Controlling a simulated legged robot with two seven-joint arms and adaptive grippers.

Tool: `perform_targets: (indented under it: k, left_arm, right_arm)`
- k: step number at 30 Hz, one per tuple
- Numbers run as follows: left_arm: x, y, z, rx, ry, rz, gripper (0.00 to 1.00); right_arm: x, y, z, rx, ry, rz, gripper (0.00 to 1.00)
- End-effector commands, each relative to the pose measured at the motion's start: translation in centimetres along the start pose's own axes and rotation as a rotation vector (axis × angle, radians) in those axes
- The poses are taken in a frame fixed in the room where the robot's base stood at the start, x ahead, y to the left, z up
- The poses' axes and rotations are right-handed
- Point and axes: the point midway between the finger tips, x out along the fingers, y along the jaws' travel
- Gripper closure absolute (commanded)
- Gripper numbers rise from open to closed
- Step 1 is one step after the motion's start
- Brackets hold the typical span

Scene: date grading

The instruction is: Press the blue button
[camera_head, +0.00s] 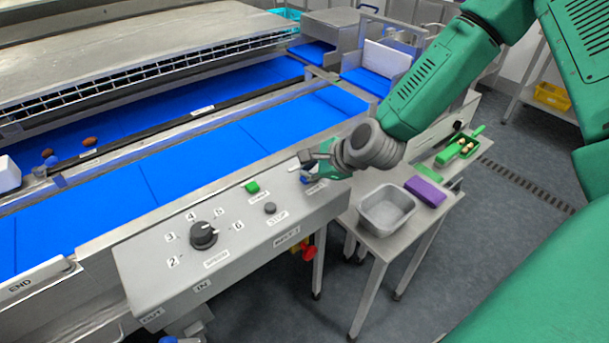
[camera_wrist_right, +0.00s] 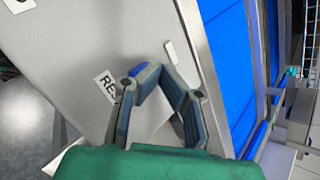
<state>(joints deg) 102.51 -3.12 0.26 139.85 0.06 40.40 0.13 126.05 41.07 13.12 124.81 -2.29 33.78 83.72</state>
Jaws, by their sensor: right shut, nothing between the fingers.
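The blue button (camera_head: 306,179) sits at the right end of the grey control panel (camera_head: 165,275), partly hidden by my right gripper. My right gripper (camera_head: 315,163) is shut and empty, with its fingers at the button. In the right wrist view, a bit of the blue button (camera_wrist_right: 137,70) shows just behind the tips of the gripper (camera_wrist_right: 152,74), beside a label starting "RE". I cannot tell whether the fingertips touch the button. My left gripper is not in view.
A green button (camera_head: 252,187), a dark stop button (camera_head: 270,208) and a black speed knob (camera_head: 203,235) are on the same panel. A blue conveyor belt (camera_head: 195,170) runs behind it. A metal tub (camera_head: 386,210) and a purple block (camera_head: 425,191) stand on a side table at right.

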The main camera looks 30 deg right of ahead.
Motion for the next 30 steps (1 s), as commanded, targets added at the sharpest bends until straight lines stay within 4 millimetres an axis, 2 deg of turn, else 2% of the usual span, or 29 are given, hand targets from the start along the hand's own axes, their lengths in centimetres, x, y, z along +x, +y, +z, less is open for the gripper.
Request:
perform_targets:
  k: [8, 20, 30]
  left_arm:
    - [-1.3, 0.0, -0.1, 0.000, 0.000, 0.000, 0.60]
    - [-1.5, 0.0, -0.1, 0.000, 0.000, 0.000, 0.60]
    - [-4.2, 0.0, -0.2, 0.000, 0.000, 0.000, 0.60]
  right_arm:
    - [-1.1, -0.7, 0.8, 0.001, 0.001, 0.000, 1.00]
    - [-1.2, -0.8, 1.1, -0.001, 0.001, -0.001, 1.00]
    - [-3.4, -2.5, 2.6, 0.000, -0.001, -0.001, 1.00]
